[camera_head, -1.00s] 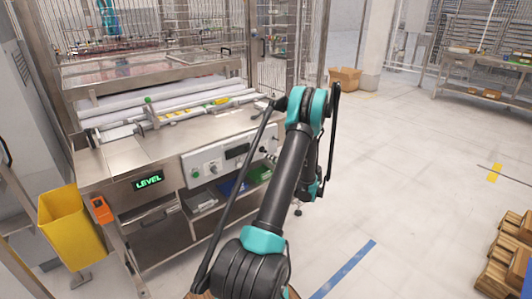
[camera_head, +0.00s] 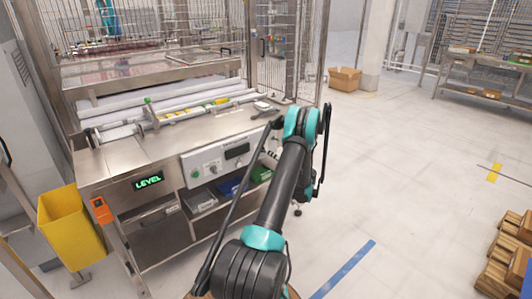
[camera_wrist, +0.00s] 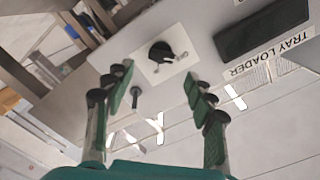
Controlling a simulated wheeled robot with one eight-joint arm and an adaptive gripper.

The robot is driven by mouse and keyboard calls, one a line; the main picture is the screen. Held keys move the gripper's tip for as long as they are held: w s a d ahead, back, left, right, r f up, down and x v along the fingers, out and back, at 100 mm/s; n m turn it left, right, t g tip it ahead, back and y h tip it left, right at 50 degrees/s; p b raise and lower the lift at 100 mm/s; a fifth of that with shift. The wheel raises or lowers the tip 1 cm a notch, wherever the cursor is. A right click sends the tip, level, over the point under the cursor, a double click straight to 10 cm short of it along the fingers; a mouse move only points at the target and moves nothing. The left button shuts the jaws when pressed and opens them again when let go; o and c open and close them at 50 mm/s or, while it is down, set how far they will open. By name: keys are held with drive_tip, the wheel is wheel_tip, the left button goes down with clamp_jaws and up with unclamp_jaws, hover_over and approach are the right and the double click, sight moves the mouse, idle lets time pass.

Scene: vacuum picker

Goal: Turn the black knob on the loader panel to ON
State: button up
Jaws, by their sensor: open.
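The black knob (camera_wrist: 160,50) sits on a small white plate on the grey loader panel, ahead of the fingers in the wrist view. A small mark shows beside it, too small to read. My gripper (camera_wrist: 159,77) is open and empty, its fingers spread either side of the knob's line and apart from it. The loader panel (camera_head: 205,163) also shows in the head view on the front of the steel bench, where my arm covers its right end. I cannot make out the gripper there.
A dark display (camera_wrist: 262,28) with a TRAY LOADER label (camera_wrist: 270,52) is beside the knob. A small dark stem (camera_wrist: 135,96) also shows near the left finger. A yellow bin (camera_head: 72,222) stands left of the bench. The floor to the right is mostly clear.

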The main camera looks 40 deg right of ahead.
sight(265, 151)
drive_tip(key=w, duration=0.6)
drive_tip(key=shift+w+a, duration=0.25)
drive_tip(key=shift+a, duration=0.05)
drive_tip(key=c, duration=1.2)
drive_tip(key=shift+o, duration=0.2)
